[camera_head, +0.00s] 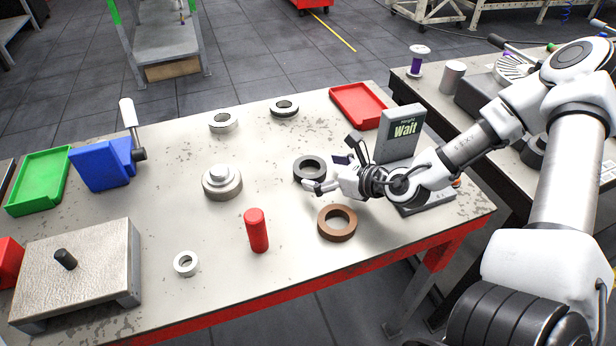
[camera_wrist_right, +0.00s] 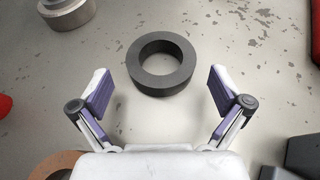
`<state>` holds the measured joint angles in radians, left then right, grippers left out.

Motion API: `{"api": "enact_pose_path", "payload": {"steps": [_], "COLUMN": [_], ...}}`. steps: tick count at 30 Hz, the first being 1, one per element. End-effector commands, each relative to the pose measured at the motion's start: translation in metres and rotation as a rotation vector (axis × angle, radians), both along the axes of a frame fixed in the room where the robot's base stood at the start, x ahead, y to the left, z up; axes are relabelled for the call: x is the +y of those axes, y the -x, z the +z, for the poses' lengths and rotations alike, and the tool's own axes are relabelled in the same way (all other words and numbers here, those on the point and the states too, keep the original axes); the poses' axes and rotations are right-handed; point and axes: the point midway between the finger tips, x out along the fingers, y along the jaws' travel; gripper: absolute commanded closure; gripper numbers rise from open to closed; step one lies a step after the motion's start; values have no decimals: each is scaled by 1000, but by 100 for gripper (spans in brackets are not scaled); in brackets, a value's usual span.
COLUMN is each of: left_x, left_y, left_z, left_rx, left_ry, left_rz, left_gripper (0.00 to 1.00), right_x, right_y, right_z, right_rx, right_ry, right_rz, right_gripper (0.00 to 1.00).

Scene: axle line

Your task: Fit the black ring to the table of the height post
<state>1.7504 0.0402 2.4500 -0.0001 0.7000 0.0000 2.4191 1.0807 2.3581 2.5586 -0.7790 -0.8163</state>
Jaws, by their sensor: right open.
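The black ring (camera_head: 299,174) lies flat on the worktable. In the right wrist view the ring (camera_wrist_right: 161,88) sits centrally ahead of the open jaws. My right gripper (camera_head: 331,165) is open and empty, its fingers spread to either side of the ring's near part and apart from it. The height post (camera_head: 403,122) stands at the right of the table, its screen reading "Wait". My left gripper is not in view.
A brown ring (camera_head: 337,237) lies just in front of my right gripper, and a red cylinder (camera_head: 257,230) stands to its left. A stepped metal part (camera_head: 221,190) is left of the black ring. A red tray (camera_head: 357,106) lies behind. The table's middle has free room.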

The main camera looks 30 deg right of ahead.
Motion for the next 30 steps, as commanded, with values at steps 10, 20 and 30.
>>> {"api": "enact_pose_path", "payload": {"steps": [10, 20, 30], "left_x": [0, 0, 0], "left_y": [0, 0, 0], "left_z": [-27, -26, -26], "left_rx": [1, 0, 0], "left_ry": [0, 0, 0], "left_rz": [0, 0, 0], "left_gripper": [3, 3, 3], "right_x": [10, 10, 10], "right_y": [-35, -35, -35], "right_z": [-14, -13, -12], "right_rx": [1, 0, 0], "right_ry": [1, -1, -1], "right_rz": [4, 2, 2], "right_gripper": [0, 53, 71]}}
